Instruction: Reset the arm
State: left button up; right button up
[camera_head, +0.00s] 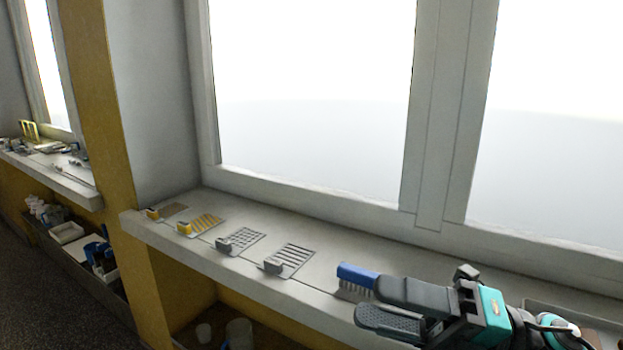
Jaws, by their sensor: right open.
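My right gripper (369,302) reaches in from the lower right over the window ledge (330,300). Its two dark fingers point left and stand apart. A brush with a blue back and pale bristles (357,277) shows right at the tip of the upper finger. I cannot tell whether it touches that finger or lies on the ledge behind it. My left gripper is not in view.
Along the ledge lie a striped grey mesh (296,257), a grey grid mesh (242,238), a yellow striped mesh (207,222) and a brown patch (173,210), each with a small block. A tray (545,309) is partly hidden behind my arm. Another cluttered ledge (75,186) stands far left.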

jog(key=w+d+f+m+t+h+p, duration=0.1)
jog(key=w+d+f+m+t+h, duration=0.25)
jog(key=f+m+t+h, duration=0.75)
jog(key=w+d+f+m+t+h+p, duration=0.2)
jog(key=d+f+m+t+h, duration=0.15)
jog(key=m, duration=1.25)
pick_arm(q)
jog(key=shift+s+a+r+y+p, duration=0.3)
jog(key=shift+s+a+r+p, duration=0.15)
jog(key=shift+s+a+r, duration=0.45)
pick_arm(e)
jog(key=s+d+f+m+g+h, duration=0.1)
jog(key=s+f+m+g+h, duration=0.1)
jog(key=s+f, duration=0.4)
jog(key=s+d+f+m+g+h, duration=0.1)
jog(key=s+f+m+g, duration=0.3)
jog(key=f, duration=0.8)
jog(key=shift+s+d+m+h, duration=0.15)
jog(key=shift+s+m+h, duration=0.65)
jog(key=shift+m, duration=0.4)
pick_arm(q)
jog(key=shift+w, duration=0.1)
